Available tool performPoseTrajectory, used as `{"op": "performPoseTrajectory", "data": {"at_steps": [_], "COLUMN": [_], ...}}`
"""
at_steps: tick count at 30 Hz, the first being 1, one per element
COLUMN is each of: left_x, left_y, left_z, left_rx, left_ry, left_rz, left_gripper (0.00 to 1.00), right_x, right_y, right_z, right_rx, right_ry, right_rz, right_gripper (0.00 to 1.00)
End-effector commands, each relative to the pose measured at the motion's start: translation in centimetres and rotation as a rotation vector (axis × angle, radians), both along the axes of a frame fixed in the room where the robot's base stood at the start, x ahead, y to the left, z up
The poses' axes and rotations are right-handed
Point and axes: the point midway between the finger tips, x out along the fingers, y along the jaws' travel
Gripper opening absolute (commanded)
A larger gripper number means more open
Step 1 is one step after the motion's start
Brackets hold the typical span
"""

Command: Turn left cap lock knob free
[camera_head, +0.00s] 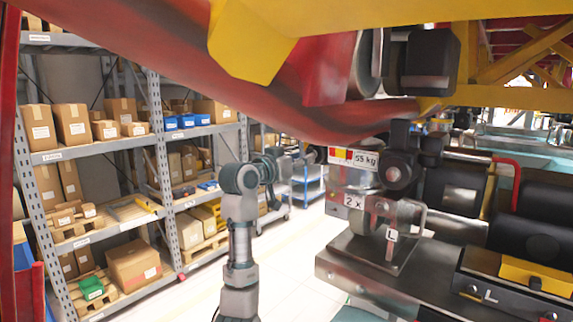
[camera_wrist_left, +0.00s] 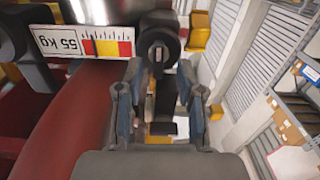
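In the left wrist view, a round black knob (camera_wrist_left: 158,50) with a light slot mark in its middle sits beside the scale label reading 55 kg (camera_wrist_left: 85,44). A dark bar extends below it. My left gripper (camera_wrist_left: 163,100) is open, its two fingers on either side of the dark bar; I cannot tell whether they touch it. In the head view, my left gripper (camera_head: 312,156) is small and partly blurred against the dark parts at the left end of the 55 kg label (camera_head: 353,158). The knob cannot be clearly made out there. My right gripper is not in view.
A red beam (camera_head: 200,60) crosses overhead. Shelves with boxes (camera_head: 110,160) stand at the left; the light floor (camera_head: 290,260) is clear.

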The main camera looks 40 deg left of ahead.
Motion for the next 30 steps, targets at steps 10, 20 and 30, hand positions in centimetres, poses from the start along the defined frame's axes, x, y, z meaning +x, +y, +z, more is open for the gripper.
{"op": "performPoseTrajectory", "data": {"at_steps": [10,20,30], "left_x": [-7.1,-8.6,-8.6], "left_y": [0.9,0.9,0.9], "left_z": [-0.2,-0.2,-0.2], "left_rx": [-0.002,-0.002,-0.002], "left_ry": [-0.001,0.002,0.001], "left_rz": [0.002,0.001,0.001], "left_gripper": [0.38,0.38,0.38], "right_x": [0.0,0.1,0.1], "right_y": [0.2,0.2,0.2], "right_z": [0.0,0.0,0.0], "right_rx": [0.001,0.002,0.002], "right_ry": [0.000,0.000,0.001], "right_rz": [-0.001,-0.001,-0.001], "right_gripper": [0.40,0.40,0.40]}}
